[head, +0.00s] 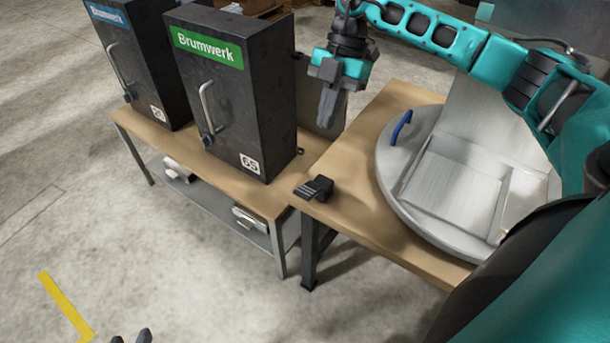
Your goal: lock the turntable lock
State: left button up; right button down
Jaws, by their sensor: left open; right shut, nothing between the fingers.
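The turntable (392,160) is a round grey disc on the wooden table at the right, with a blue handle (401,128) on its rim. A small black lever block (317,188), which looks like the turntable lock, sits at the table's left front corner, a little apart from the disc. Whether it is locked I cannot tell. My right gripper (327,118) is shut and empty, pointing down above and behind the black lever, left of the turntable. My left gripper (131,338) shows only its fingertips at the bottom edge, open and empty, far from the lock.
A metal tray-like fixture (455,180) rests on the turntable. Two black Brumwerk cabinets, one with a green label (208,47) and one with a blue label (110,16), stand on a bench (225,172) at the left. Bare floor and a yellow floor line (64,305) lie in front.

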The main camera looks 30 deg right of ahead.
jog(key=b, duration=0.3)
send_near(305, 192)
jog(key=x, duration=0.5)
jog(key=shift+f, duration=0.25)
jog(key=shift+s+a+f, duration=0.15)
jog(key=shift+a+f, duration=0.2)
jog(key=shift+f, duration=0.25)
